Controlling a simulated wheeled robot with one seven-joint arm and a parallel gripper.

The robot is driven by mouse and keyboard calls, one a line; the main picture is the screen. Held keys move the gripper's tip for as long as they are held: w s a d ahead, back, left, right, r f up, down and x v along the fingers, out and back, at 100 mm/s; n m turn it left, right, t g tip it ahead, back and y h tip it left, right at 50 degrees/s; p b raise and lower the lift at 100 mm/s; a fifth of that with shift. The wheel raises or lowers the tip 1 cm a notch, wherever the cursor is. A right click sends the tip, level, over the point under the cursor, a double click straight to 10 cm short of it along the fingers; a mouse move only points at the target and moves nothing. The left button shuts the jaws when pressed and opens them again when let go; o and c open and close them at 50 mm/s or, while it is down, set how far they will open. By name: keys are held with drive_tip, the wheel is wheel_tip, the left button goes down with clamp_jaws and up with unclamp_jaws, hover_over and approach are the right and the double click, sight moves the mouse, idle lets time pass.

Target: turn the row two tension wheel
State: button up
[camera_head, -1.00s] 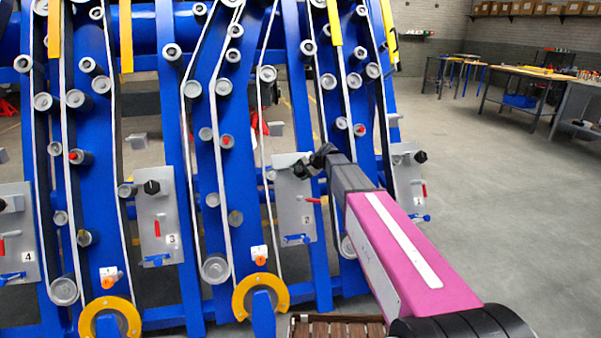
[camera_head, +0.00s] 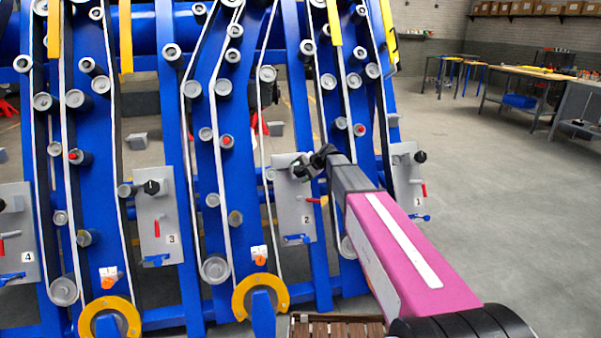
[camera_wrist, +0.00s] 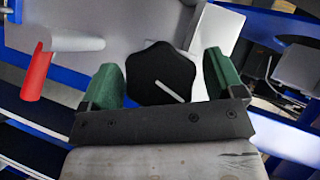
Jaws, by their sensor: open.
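The row two tension wheel (camera_wrist: 160,72) is a black lobed knob with a pale line on its face. In the wrist view it sits between the two green fingers of my gripper (camera_wrist: 162,85). The fingers are apart, with a visible gap on the knob's right and a narrower one on its left. In the head view my gripper (camera_head: 306,170) is at the top of the grey plate marked 2 (camera_head: 296,215), and it hides the wheel there. A red lever (camera_head: 313,200) is on this plate and also shows at the left of the wrist view (camera_wrist: 38,75).
Plates marked 1 (camera_head: 408,190), 3 (camera_head: 159,225) and 4 (camera_head: 14,245) carry similar black knobs and levers. Blue uprights with rollers and white belts surround the plates. A blue handle (camera_head: 297,238) is low on plate 2. Open floor lies to the right.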

drive_tip(key=v, duration=1)
drive_tip(key=shift+d+r, duration=0.25)
drive_tip(key=shift+d, duration=0.05)
drive_tip(key=shift+s, duration=0.1)
drive_tip(key=s+d+f+n+g+h, duration=0.1)
drive_tip(key=s+d+f, duration=0.4)
drive_tip(key=s, duration=0.5)
drive_tip(key=s+d+f+n+g+h, duration=0.2)
drive_tip(key=s+d+f+h, duration=0.3)
drive_tip(key=s+f, duration=0.4)
drive_tip(key=s+d+f+n+g+h, duration=0.2)
drive_tip(key=s+d+f, duration=0.4)
drive_tip(key=s, duration=0.5)
wheel_tip(320, 180, down, 2)
drive_tip(key=shift+f+n+h, duration=0.1)
drive_tip(key=shift+n+h, duration=0.3)
